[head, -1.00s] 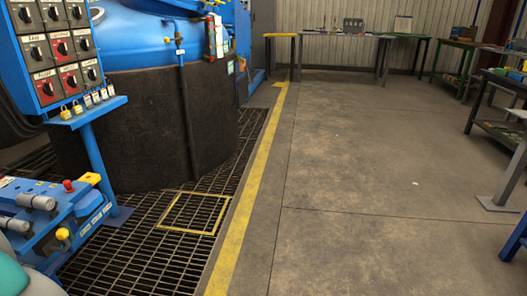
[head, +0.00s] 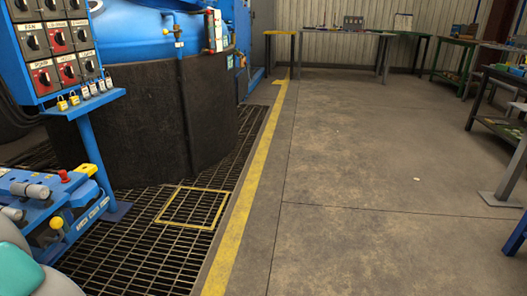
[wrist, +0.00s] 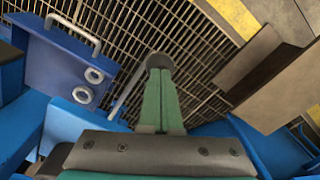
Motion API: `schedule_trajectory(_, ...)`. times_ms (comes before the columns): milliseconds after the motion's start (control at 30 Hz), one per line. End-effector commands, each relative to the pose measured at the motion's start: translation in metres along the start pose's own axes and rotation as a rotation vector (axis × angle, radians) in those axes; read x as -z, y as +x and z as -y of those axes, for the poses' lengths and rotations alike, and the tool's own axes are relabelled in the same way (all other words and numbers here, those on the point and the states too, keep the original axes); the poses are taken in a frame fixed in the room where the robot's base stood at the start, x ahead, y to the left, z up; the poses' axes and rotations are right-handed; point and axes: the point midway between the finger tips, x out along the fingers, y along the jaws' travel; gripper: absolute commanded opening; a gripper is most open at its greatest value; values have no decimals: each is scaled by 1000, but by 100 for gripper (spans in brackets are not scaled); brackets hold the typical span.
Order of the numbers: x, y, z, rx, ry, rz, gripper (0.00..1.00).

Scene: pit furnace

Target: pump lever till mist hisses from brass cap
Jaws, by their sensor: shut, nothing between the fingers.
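In the wrist view my gripper (wrist: 160,78) has its two green fingers pressed together, with nothing between them. A grey rod with a rounded dark end (wrist: 159,61), possibly the lever, shows just beyond the fingertips and runs down to the left. I cannot tell whether the fingers touch it. In the head view a blue unit (head: 38,205) at the lower left carries grey cylinders, a red knob (head: 65,176) and a yellow knob (head: 56,222). My grey and teal arm covers part of it. I cannot pick out the brass cap or any mist.
A blue control panel (head: 55,50) on a post stands above the unit. A dark round pit wall (head: 150,120) rises behind. Floor grating (head: 150,250) lies beside the unit, edged by a yellow line (head: 245,205). Open concrete floor (head: 370,180) is to the right.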

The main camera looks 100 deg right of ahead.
Motion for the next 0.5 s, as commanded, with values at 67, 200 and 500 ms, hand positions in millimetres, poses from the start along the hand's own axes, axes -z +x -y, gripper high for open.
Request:
schedule_trajectory(67,0,-2,0,0,0,0,0)
schedule_trajectory(200,4,-17,-2,-3,0,-4,0)
schedule_trajectory(500,18,-83,-10,-3,-1,-5,0)
